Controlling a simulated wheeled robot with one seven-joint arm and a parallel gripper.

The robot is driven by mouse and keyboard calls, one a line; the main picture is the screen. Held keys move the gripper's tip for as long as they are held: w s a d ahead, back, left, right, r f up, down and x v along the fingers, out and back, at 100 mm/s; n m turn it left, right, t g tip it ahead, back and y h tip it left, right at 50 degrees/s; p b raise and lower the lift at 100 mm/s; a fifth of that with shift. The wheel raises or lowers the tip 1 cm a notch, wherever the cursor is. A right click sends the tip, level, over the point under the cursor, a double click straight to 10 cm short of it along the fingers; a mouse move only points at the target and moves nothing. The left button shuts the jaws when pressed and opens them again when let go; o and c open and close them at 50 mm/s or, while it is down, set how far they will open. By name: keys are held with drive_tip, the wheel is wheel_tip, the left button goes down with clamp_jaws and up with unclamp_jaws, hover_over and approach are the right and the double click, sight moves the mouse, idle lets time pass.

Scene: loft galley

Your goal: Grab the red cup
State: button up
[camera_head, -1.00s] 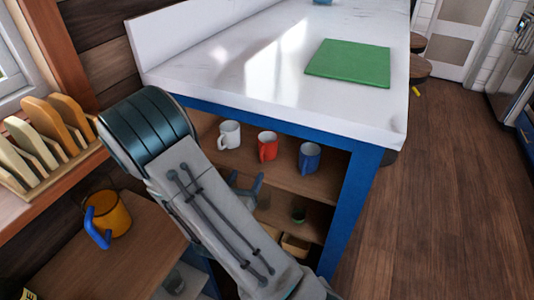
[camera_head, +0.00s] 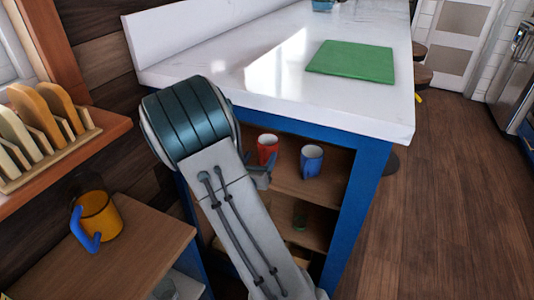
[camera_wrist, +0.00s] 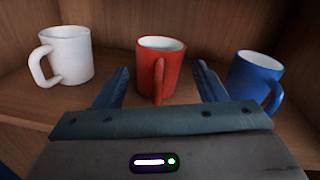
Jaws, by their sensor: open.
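The red cup (camera_wrist: 157,72) stands upright on a wooden shelf, its handle turned toward my gripper in the wrist view. In the head view the red cup (camera_head: 267,146) shows beside my arm, inside the island's open shelf. My gripper (camera_wrist: 160,84) is open, with one blue finger on each side of the red cup's handle and lower front. Whether the fingers touch the cup cannot be told. In the head view, part of my gripper (camera_head: 262,175) shows just below the red cup; the rest is hidden behind my arm.
A white mug (camera_wrist: 69,54) stands left of the red cup and a blue mug (camera_wrist: 254,80) close to its right. The shelf lies under a white countertop (camera_head: 240,75) with a green board (camera_head: 350,61).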

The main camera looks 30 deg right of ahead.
sight(266, 153)
drive_tip(key=shift+x, duration=1.4)
clamp_jaws()
